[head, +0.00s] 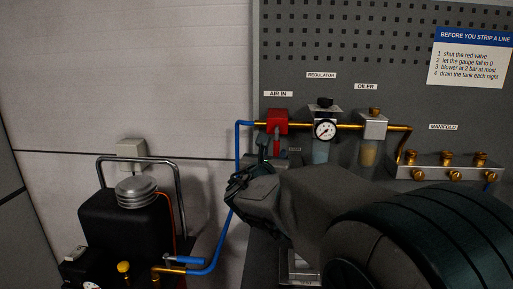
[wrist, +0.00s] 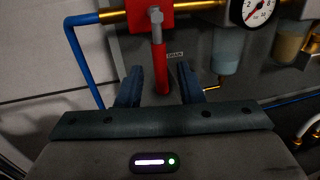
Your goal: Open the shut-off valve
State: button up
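The red shut-off valve (head: 277,115) sits on the brass line under the AIR IN label on the grey panel. In the wrist view its red body (wrist: 151,18) is at the top, with a bolt at the pivot. Its red lever (wrist: 160,65) hangs straight down, across the horizontal pipe. My gripper (wrist: 158,80) is open, with one dark finger on each side of the lever's lower part. Gaps show between the lever and both fingers. In the head view my gripper and arm cover the area below the valve.
A pressure gauge (head: 325,130) on the regulator and an oiler (head: 373,125) stand right of the valve. A manifold (head: 450,167) is further right. A blue hose (head: 237,165) runs down on the left to a black compressor (head: 125,225).

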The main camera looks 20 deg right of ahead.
aim_at(276, 150)
jog(key=shift+p+x, duration=0.3)
jog(key=shift+x, duration=1.95)
grip_shut()
